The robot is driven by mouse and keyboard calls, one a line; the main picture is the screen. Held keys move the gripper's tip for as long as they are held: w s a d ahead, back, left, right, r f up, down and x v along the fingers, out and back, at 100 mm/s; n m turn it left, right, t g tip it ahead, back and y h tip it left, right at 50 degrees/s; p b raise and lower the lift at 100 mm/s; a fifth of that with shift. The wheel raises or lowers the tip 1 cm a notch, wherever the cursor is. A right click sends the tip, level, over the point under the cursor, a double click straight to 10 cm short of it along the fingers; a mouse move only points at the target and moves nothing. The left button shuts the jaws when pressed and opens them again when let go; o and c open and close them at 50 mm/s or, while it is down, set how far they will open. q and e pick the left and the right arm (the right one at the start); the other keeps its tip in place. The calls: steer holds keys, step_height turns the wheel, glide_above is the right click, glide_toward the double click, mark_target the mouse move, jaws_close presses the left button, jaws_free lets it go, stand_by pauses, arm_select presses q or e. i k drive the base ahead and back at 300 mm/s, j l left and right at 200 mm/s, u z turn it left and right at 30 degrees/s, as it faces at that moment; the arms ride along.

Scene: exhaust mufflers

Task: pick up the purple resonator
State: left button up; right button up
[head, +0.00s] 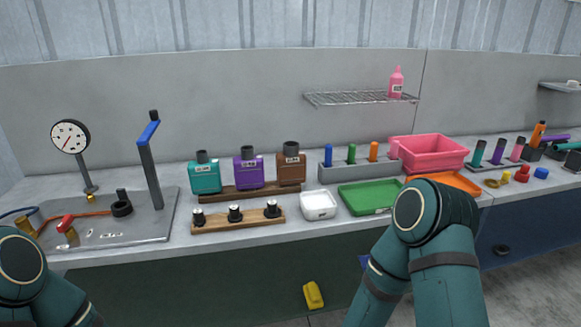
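Three purple things show in the head view, and I cannot tell for sure which is the resonator. A purple slanted cylinder (498,152) stands in a grey rack on the right, between a teal and a pink one. A purple tube (554,139) lies at the far right among other tubes. A boxy purple canister (248,172) with a dark neck stands upright on a wooden base, between a teal canister (204,178) and a brown one (291,168). Only upper parts of my arms show; both grippers are out of view.
A wooden strip (240,223) with several black-topped pieces, a white tub (319,206), a green tray (370,200), an orange tray (455,186) and a pink bin (430,151) crowd the bench. A gauge rig (118,221) stands left. A yellow object (313,295) is below the bench edge.

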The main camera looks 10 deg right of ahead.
mark_target(248, 167)
steer(key=i+l+u, duration=0.1)
steer(key=u, duration=0.3)
steer(key=l+u, duration=0.25)
steer(key=u, duration=0.15)
steer(key=i+l+u, duration=0.1)
steer(key=u, duration=0.35)
steer(key=k+l+u, duration=0.1)
steer(key=l+u, duration=0.25)
steer(key=l, duration=0.65)
